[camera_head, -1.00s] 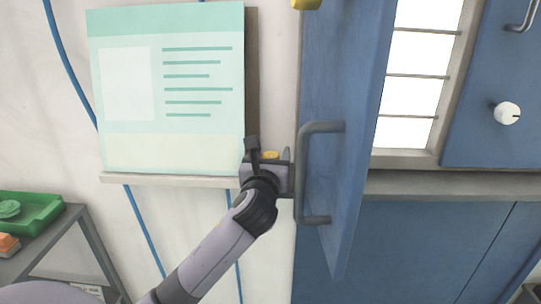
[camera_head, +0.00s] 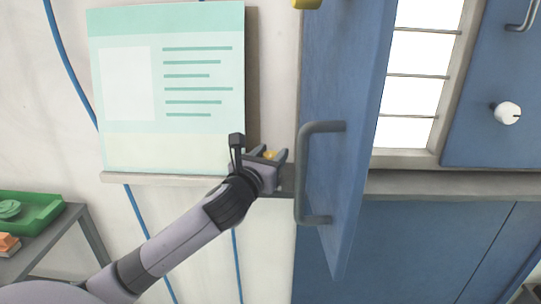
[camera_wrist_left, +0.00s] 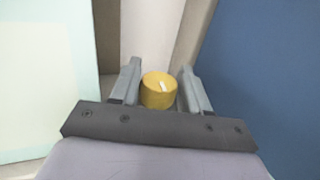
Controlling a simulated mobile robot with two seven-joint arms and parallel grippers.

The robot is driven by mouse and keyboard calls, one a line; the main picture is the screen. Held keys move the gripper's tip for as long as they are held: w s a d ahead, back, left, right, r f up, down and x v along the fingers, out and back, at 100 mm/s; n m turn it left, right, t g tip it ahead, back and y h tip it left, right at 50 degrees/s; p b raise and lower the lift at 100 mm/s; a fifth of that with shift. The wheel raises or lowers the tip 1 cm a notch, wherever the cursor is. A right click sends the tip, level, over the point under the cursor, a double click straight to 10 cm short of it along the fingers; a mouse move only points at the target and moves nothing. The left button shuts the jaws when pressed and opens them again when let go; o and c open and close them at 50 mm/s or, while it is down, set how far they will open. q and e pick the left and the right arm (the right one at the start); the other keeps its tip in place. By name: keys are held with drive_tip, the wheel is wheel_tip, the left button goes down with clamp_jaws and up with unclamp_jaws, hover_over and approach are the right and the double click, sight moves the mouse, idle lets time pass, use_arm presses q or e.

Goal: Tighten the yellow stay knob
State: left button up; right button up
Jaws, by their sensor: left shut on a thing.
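In the head view only a small yellow part of the knob (camera_head: 269,155) shows between the fingertips of my left gripper (camera_head: 268,156). The gripper is shut on the knob, beside the open blue door (camera_head: 345,120). My right gripper is not in view.
The door's grey handle (camera_head: 304,175) is close to the right of my gripper. A pale green poster board (camera_head: 165,90) with a ledge (camera_head: 150,179) is on the left. A green tray (camera_head: 40,212) stands at lower left. Another yellow part (camera_head: 306,3) shows at the top edge.

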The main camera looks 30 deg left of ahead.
use_arm(q)
drive_tip(key=o, duration=1)
drive_tip(key=shift+w+a+n+y, duration=0.1)
drive_tip(key=shift+n+y, duration=0.3)
drive_tip(key=shift+y, duration=0.2)
